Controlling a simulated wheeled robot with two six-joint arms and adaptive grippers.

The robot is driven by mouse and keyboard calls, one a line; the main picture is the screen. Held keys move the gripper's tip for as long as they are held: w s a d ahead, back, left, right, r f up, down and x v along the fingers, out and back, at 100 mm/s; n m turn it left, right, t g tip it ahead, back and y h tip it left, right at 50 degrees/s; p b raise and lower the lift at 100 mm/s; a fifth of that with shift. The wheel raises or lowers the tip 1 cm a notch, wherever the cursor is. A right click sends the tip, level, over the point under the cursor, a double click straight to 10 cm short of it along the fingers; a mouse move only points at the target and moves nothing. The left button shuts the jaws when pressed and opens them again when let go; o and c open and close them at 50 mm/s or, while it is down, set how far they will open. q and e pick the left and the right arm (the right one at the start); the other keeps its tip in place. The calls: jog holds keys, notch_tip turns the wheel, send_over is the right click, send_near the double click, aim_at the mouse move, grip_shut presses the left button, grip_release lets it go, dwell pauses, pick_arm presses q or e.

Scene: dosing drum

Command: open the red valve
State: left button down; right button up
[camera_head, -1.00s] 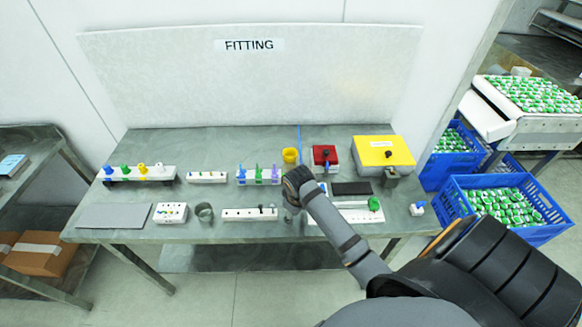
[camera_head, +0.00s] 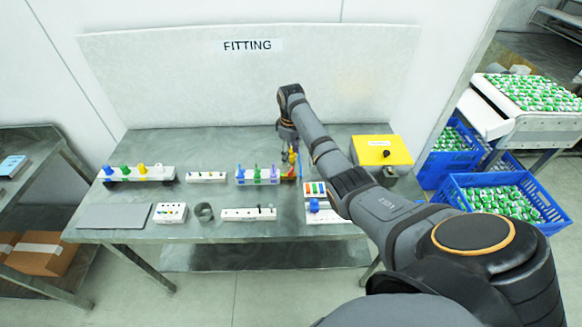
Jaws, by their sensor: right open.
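My right gripper (camera_head: 290,150) points down over the back of the grey table, with its jaws open. The red-topped box with a dark knob and a blue part, which shows in the earlier view, is now hidden behind my right arm. No red valve can be made out clearly. My left gripper is not in view.
On the table (camera_head: 240,142) stand a yellow box (camera_head: 375,150), a rack with coloured pegs (camera_head: 258,175), a peg rack (camera_head: 140,173), a white strip (camera_head: 248,214) and a grey ring (camera_head: 204,212). Blue crates (camera_head: 500,205) stand at right.

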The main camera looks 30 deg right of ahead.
aim_at(291, 171)
notch_tip(291, 171, down, 8)
jog(key=shift+r, duration=0.2)
jog(key=shift+c, duration=0.4)
jog(key=c, duration=1.1)
